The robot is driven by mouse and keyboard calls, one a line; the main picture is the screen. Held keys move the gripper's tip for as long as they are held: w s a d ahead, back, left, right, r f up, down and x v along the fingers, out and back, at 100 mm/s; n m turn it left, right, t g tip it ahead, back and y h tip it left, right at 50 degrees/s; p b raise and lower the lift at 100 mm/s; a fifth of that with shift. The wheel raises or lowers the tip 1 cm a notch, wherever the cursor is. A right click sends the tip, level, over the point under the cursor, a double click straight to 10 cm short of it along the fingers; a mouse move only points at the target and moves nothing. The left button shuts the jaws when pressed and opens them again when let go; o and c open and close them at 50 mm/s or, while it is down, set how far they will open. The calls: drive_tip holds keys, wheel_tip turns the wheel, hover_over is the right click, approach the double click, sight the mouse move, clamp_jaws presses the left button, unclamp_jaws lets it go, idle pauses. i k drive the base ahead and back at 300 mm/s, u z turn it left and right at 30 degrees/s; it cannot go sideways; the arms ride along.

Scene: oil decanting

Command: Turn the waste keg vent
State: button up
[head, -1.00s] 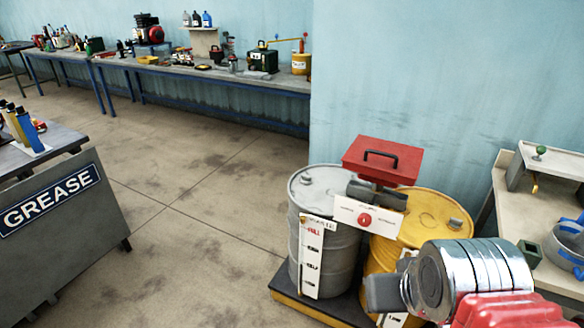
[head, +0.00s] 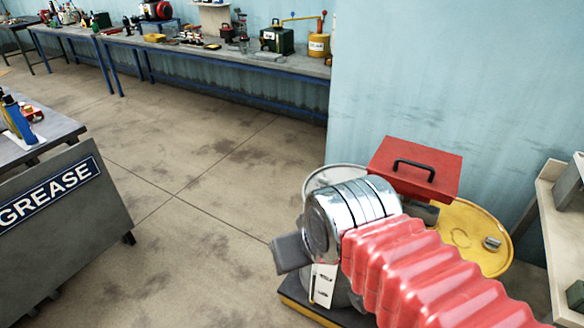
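Two drums stand side by side at the lower right, a grey drum (head: 345,293) and a yellow drum (head: 473,236). The yellow drum's lid has a small grey cap (head: 491,243). A smaller yellow keg (head: 318,44) stands on the far bench, its label too small to read. I cannot tell which of these is the waste keg, and no vent is clearly identifiable. My gripper (head: 290,253) shows only as a grey block at the end of my arm, in front of the grey drum. I cannot make out separate fingers. My arm hides most of the grey drum.
A red toolbox (head: 415,167) sits above the drums. The drums stand on a low black platform (head: 297,300) with a yellow edge. A grease cabinet (head: 70,235) is at left, a bench (head: 562,230) at right. The floor between cabinet and drums is clear.

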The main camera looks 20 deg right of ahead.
sight(321, 181)
drive_tip(key=u, duration=0.3)
drive_tip(key=i, duration=0.95)
drive_tip(key=u, duration=0.2)
